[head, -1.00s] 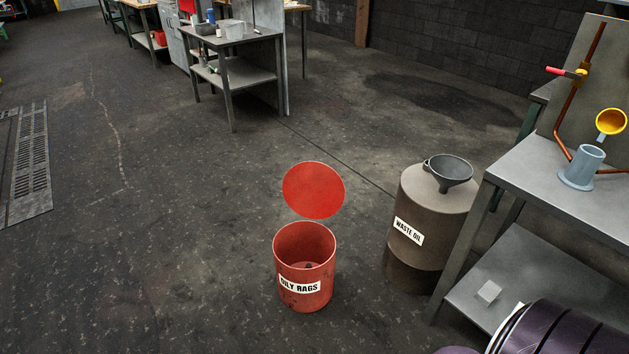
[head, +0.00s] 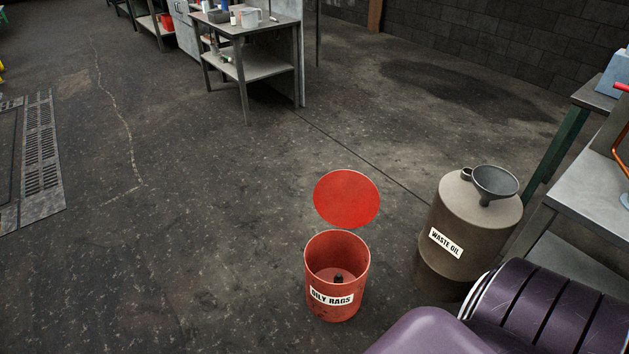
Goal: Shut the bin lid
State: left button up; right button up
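A red bin (head: 337,296) labelled "OILY RAGS" stands upright on the floor, low and a little right of centre in the head view. Its round red lid (head: 347,198) stands raised behind the bin's mouth, so the bin is open. A small dark thing (head: 338,279) lies inside at the bottom. My purple right arm shows at the bottom right, to the right of the bin and apart from it. Neither of my grippers is in view.
A brown "WASTE OIL" drum (head: 464,229) with a grey funnel (head: 494,184) on top stands close to the right of the bin. A grey workbench (head: 590,185) is at the right edge. A metal table (head: 247,68) stands at the back. The floor left of the bin is clear.

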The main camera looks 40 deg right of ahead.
aim_at(348, 199)
jog(key=i+j, duration=0.1)
jog(key=i, duration=1.65)
jog(key=i+z, duration=0.4)
jog(key=i, duration=0.15)
jog(key=i+j+z, duration=0.1)
jog(key=i+z, duration=0.35)
jog(key=i, duration=0.15)
jog(key=i+j+z, duration=0.4)
jog(key=i+z, duration=0.25)
jog(key=z, duration=0.25)
jog(key=i+z, duration=0.25)
jog(key=z, duration=0.25)
jog(key=i+j+z, duration=0.1)
jog(key=i+z, duration=0.15)
jog(key=z, duration=0.25)
jog(key=i+j+z, duration=0.2)
jog(key=z, duration=0.3)
jog(key=i+j+z, duration=0.15)
jog(key=z, duration=0.35)
jog(key=i+j+z, duration=0.2)
jog(key=z, duration=0.25)
jog(key=i+j+z, duration=0.1)
jog(key=j+z, duration=0.2)
jog(key=z, duration=0.2)
jog(key=i+j+z, duration=0.1)
jog(key=j+z, duration=0.2)
jog(key=z, duration=0.2)
